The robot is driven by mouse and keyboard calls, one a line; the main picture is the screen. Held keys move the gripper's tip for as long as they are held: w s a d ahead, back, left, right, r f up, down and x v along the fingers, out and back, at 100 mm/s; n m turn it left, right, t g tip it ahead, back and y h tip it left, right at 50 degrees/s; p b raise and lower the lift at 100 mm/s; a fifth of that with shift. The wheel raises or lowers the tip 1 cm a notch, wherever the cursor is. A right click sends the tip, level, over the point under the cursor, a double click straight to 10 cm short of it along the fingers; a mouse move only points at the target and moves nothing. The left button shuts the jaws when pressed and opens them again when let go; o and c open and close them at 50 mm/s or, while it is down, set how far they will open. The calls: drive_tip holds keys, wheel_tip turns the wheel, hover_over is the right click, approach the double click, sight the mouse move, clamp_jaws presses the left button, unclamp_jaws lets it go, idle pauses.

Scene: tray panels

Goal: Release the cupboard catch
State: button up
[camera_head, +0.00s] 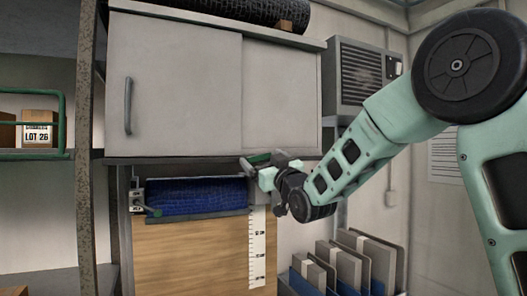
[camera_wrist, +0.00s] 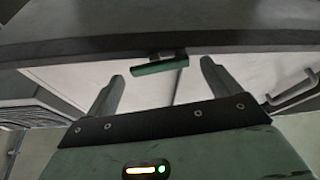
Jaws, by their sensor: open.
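The cupboard (camera_head: 175,85) is a pale wall cabinet with a dark vertical handle (camera_head: 128,106) on its left door. The door looks closed. A small green bar, which looks like the catch (camera_wrist: 160,66), hangs on a dark mount under the cupboard's edge in the wrist view. In the head view a green piece (camera_head: 258,159) shows at the cupboard's bottom edge, beside my gripper (camera_head: 259,168). My gripper is open and empty. In the wrist view its two fingers (camera_wrist: 161,88) stand either side of the bar, which appears just ahead of the tips, without clear contact.
Below the cupboard are a blue roll (camera_head: 198,191), a wooden panel (camera_head: 190,252) and a white measuring strip (camera_head: 257,245). Upright folders (camera_head: 348,262) stand lower right. A rusty post (camera_head: 86,150) is at left.

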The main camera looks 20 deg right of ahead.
drive_tip(key=shift+w+r, duration=0.1)
drive_tip(key=shift+w, duration=0.2)
drive_tip(key=c, duration=1)
drive_tip(key=shift+f+m+b, duration=0.35)
drive_tip(key=shift+m+b, duration=0.05)
drive_tip(key=shift+b, duration=0.55)
drive_tip(key=m+h+b, duration=0.1)
drive_tip(key=b, duration=0.1)
drive_tip(key=shift+f+b, duration=0.2)
drive_tip(key=shift+b, duration=0.15)
drive_tip(key=shift+m+h+b, duration=0.5)
drive_tip(key=shift+m+b, duration=0.5)
drive_tip(key=shift+r, duration=0.1)
